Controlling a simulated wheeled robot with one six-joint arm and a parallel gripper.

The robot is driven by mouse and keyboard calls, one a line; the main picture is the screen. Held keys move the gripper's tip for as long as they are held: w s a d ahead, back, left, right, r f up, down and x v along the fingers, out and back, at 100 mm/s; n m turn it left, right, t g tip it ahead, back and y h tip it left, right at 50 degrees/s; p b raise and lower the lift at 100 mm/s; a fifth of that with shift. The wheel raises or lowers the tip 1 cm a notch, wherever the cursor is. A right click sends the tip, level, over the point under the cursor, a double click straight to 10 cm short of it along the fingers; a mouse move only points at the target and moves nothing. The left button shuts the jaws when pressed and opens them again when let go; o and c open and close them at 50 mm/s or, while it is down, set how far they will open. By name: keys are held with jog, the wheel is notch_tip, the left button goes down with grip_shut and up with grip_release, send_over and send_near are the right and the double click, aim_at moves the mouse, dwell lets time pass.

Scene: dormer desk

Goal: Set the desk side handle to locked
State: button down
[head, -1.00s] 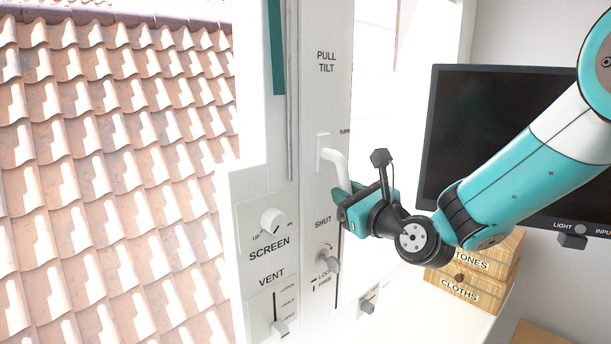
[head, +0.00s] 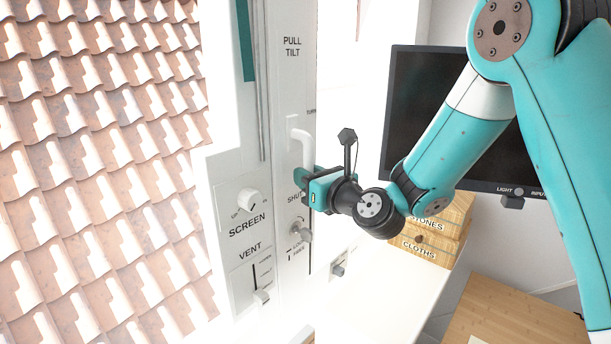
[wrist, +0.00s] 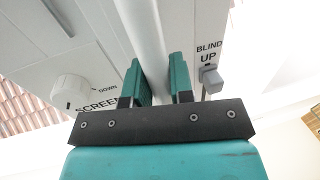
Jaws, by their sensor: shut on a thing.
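The white handle (head: 303,146) is on the window frame, under the words PULL TILT and with TURN to its right. It hangs downward from its mount. My gripper (head: 306,181) is shut on the handle's lower part and partly covers the SHUT label. In the wrist view the handle (wrist: 143,28) runs between the two teal fingers of my gripper (wrist: 158,75). A small knob (head: 301,231) with the LOCK and FREE labels is on the same frame just below; which mark it points to is hard to tell.
The SCREEN dial (head: 250,200) and VENT slider (head: 262,297) are at the left. A small grey switch (head: 338,269) sits at the lower right; the BLIND switch (wrist: 210,80) shows in the wrist view. A monitor (head: 420,110) and wooden boxes (head: 432,245) stand right, behind my arm.

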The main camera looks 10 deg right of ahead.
jog(key=c, duration=1)
grip_release()
jog(key=b+v, duration=1.7)
jog(key=shift+s, duration=0.2)
